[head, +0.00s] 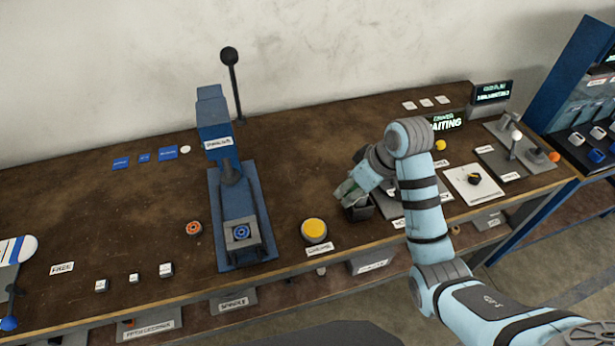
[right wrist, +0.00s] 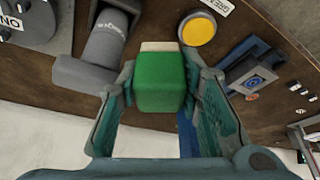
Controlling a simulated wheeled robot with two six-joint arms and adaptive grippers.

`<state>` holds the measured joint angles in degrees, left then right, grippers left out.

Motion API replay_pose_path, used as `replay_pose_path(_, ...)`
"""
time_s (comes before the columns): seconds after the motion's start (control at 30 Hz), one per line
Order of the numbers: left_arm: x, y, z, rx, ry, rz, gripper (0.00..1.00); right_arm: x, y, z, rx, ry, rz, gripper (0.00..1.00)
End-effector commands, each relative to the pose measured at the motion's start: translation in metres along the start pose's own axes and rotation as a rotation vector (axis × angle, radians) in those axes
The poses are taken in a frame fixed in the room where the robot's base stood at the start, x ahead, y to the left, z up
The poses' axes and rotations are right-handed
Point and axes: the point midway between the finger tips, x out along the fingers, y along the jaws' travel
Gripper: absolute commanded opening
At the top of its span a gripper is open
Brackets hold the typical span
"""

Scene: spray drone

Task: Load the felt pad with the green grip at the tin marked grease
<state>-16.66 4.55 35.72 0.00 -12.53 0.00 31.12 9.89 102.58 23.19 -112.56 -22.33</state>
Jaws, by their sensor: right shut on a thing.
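My right gripper (right wrist: 160,85) is shut on the green grip (right wrist: 160,85) of the felt pad. The pale felt (right wrist: 159,46) shows at the far end of the grip in the right wrist view. In the head view my right gripper (head: 350,192) hangs over the bench, right of a round tin (head: 314,231) with a yellow top. This tin also shows in the right wrist view (right wrist: 197,30), beyond the felt and apart from it. A small label beside it appears to read grease. My left gripper is not in view.
A blue press (head: 215,130) with a black-knobbed lever stands left of the tin. A grey cylindrical part (right wrist: 103,48) lies close beside the held pad in the right wrist view. An orange-topped round piece (head: 193,228) sits left of the press. The bench (head: 285,150) behind the tin is clear.

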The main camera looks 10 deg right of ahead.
Motion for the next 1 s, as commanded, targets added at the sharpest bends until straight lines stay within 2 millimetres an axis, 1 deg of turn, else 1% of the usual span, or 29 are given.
replay_pose_path(0.03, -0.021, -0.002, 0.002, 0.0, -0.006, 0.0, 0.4, -0.006, -0.015, -0.011, -0.013, 0.002, -0.016, 0.1)
replay_pose_path(0.07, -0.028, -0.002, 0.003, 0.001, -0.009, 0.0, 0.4, -0.002, -0.024, -0.016, -0.026, 0.004, -0.023, 0.1)
replay_pose_path(0.13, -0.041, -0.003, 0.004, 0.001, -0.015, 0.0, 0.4, 0.013, -0.042, -0.025, -0.072, 0.002, -0.043, 0.1)
replay_pose_path(0.17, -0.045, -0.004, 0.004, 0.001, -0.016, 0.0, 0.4, 0.021, -0.049, -0.029, -0.098, 0.0, -0.052, 0.1)
replay_pose_path(0.2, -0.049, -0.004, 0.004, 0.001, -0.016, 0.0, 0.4, 0.033, -0.055, -0.034, -0.136, -0.002, -0.065, 0.1)
replay_pose_path(0.23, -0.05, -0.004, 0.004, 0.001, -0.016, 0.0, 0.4, 0.043, -0.058, -0.037, -0.166, -0.004, -0.076, 0.1)
replay_pose_path(0.3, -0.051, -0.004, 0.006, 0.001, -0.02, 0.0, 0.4, 0.06, -0.059, -0.042, -0.22, -0.007, -0.094, 0.1)
replay_pose_path(0.33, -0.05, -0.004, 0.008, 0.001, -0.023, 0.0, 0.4, 0.065, -0.058, -0.043, -0.237, -0.007, -0.101, 0.1)
replay_pose_path(0.5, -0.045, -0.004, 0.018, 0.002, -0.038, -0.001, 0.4, 0.081, -0.053, -0.044, -0.277, -0.007, -0.118, 0.1)
replay_pose_path(0.57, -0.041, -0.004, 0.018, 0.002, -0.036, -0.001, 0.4, 0.087, -0.053, -0.042, -0.276, -0.007, -0.119, 0.1)
replay_pose_path(0.67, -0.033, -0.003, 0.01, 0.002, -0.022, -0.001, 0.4, 0.099, -0.053, -0.036, -0.275, -0.009, -0.119, 0.1)
replay_pose_path(0.7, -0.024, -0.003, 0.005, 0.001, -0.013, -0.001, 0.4, 0.105, -0.053, -0.034, -0.275, -0.007, -0.118, 0.1)
replay_pose_path(0.8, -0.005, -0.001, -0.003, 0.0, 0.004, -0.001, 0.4, 0.119, -0.053, -0.028, -0.274, -0.007, -0.118, 0.1)
replay_pose_path(0.9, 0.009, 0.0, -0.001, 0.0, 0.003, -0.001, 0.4, 0.129, -0.053, -0.023, -0.274, -0.007, -0.118, 0.1)
replay_pose_path(1.0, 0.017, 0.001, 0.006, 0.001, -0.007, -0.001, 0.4, 0.134, -0.053, -0.021, -0.273, -0.007, -0.118, 0.1)
